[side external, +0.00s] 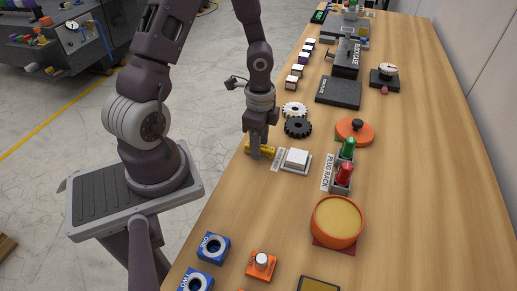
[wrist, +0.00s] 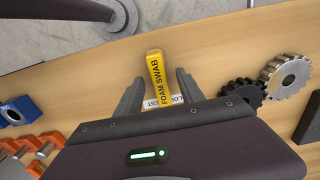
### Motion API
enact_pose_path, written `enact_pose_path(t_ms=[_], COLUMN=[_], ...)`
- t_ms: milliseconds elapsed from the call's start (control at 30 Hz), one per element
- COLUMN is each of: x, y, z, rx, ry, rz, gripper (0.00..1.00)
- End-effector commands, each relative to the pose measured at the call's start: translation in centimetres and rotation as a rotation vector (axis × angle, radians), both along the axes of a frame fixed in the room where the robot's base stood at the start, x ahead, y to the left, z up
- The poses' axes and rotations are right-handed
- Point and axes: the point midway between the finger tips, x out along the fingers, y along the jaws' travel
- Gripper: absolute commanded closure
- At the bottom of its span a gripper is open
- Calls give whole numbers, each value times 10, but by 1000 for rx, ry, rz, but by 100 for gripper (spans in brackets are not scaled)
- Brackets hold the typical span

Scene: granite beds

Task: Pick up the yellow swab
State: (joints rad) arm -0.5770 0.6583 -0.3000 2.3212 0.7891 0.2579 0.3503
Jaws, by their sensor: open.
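The yellow swab (wrist: 156,72), marked FOAM SWAB, lies on the wooden table between my gripper's two fingers in the wrist view. Its near end is hidden by my gripper's body. In the side view the yellow swab (side external: 267,149) shows around the fingertips, near the table's left edge. My gripper (side external: 257,155) points down at it, low over the table. In the wrist view my gripper (wrist: 159,85) is open, with a finger on each side of the swab and a visible gap to each.
A white block on a grey base (side external: 296,159) stands just right of the swab, with a white label between. Black (side external: 298,127) and white (side external: 295,110) gears lie behind. A plug rack (side external: 342,172) with green and red plugs and an orange bowl (side external: 338,222) stand further right.

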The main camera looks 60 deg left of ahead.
Motion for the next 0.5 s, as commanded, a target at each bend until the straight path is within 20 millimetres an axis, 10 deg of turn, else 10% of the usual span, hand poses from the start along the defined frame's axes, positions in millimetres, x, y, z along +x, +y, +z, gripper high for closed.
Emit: enact_pose_path(t_ms=[233, 500], x=[0, 0], y=[0, 0], z=[0, 0], rx=[0, 0], ry=[0, 0], rz=[0, 0], gripper=[55, 100])
